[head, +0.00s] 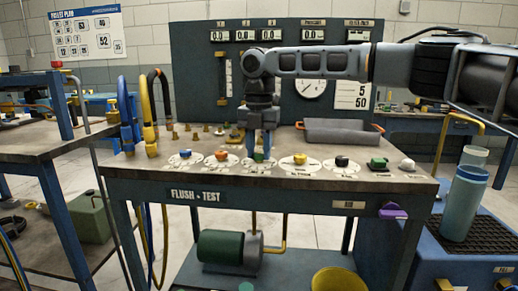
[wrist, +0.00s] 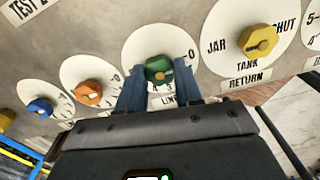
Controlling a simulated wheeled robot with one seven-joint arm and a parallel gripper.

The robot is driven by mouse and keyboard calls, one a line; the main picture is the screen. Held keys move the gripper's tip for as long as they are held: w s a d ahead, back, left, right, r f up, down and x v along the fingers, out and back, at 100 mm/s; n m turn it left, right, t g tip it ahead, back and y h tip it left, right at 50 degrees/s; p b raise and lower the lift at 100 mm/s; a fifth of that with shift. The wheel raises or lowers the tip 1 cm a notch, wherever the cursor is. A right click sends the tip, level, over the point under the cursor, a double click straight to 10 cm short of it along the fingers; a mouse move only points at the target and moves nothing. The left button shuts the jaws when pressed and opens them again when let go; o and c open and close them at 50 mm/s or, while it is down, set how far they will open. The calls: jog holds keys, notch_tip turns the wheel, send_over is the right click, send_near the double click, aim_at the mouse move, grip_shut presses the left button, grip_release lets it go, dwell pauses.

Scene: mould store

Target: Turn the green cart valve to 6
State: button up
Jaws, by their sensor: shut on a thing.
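The green valve knob (wrist: 158,69) sits on a round white dial (wrist: 143,42) in the wrist view. A 0 shows at the dial's right and part of a 3 near the fingers; the other numbers and most of the label below are hidden by my gripper. My gripper (wrist: 160,78) points down at the panel, its two blue fingers on either side of the green knob, shut on it. A pale mark shows on the knob; I cannot tell which number it points at. In the head view the gripper (head: 262,150) covers most of the knob.
Orange (wrist: 88,93) and blue (wrist: 39,108) knobs lie left of it, and a yellow knob (wrist: 258,40) right. Farther right are black (head: 341,160), another green (head: 378,163) and white-based (head: 407,164) controls. A grey tray (head: 342,133) and small brass fittings stand behind.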

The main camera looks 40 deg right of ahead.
jog(key=c, duration=0.4)
jog(key=shift+c, duration=0.2)
